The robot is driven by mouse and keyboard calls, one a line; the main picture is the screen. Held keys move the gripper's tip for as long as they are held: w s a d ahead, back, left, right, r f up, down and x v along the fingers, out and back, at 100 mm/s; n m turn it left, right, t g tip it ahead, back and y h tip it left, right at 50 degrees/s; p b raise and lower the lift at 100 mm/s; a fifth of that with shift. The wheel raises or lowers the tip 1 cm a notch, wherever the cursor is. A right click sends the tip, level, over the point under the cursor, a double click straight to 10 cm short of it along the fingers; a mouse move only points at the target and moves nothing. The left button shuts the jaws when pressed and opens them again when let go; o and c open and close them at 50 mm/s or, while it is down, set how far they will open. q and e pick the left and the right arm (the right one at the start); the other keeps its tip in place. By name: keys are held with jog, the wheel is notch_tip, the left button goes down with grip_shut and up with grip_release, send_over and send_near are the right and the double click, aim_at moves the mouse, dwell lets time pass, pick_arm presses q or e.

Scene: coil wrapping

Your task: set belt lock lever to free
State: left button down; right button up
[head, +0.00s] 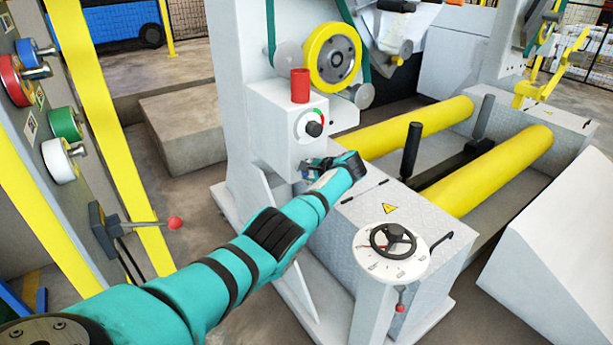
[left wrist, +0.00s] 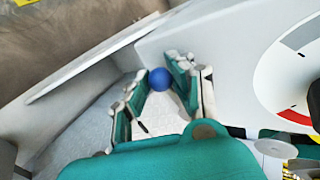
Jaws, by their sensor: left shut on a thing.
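My left gripper (head: 312,172) is at the lower front of the white control box, beside the grey base of the machine. In the left wrist view, the fingers of my left gripper (left wrist: 162,82) stand on both sides of a blue ball knob (left wrist: 160,79) and are shut on it. The knob looks like the end of the belt lock lever; its shaft and any position marks are hidden. In the head view my forearm and hand cover the knob. My right gripper is in neither view.
The white control box (head: 275,118) carries a black dial (head: 314,129) and a red cylinder (head: 300,85). A black handwheel (head: 393,240) stands on a round plate at the right. A red-knobbed lever (head: 174,223) sticks out at the left. Yellow rollers (head: 490,170) lie behind.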

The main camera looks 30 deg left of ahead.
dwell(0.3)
pick_arm(q)
jog(key=c, duration=1.4)
grip_release()
jog(key=shift+d, duration=0.1)
jog(key=v, duration=1.2)
